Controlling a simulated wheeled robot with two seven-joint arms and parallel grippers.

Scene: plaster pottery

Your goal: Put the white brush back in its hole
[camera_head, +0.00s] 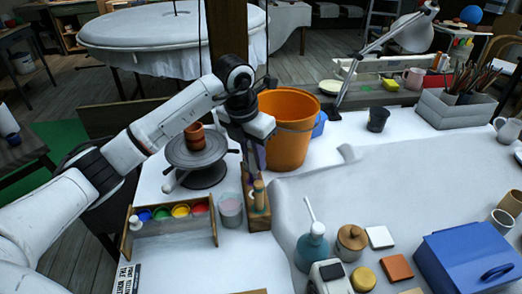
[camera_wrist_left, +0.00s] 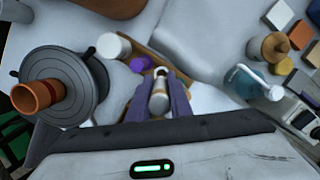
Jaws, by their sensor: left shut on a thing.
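My left gripper (camera_head: 256,180) is shut and points down over the wooden holder (camera_head: 258,220) near the table's middle. In the left wrist view, its two fingers (camera_wrist_left: 158,100) close around the pale grey-white brush (camera_wrist_left: 158,104). The brush is upright over or in the holder; the fingers hide whether its lower end is in a hole. A purple-topped thing (camera_wrist_left: 140,63) and a white round-topped thing (camera_wrist_left: 113,47) stand beside it at the holder. The holder's edge (camera_wrist_left: 178,66) shows beside the fingers. My right gripper is not in view.
An orange bucket (camera_head: 287,140) stands just behind the gripper. A turntable with a small clay pot (camera_head: 195,135) is to the left. A glass cup (camera_head: 230,212) and paint rack (camera_head: 170,236) stand close left. A blue bottle (camera_head: 312,252) is front right. Cloth lies clear to the right.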

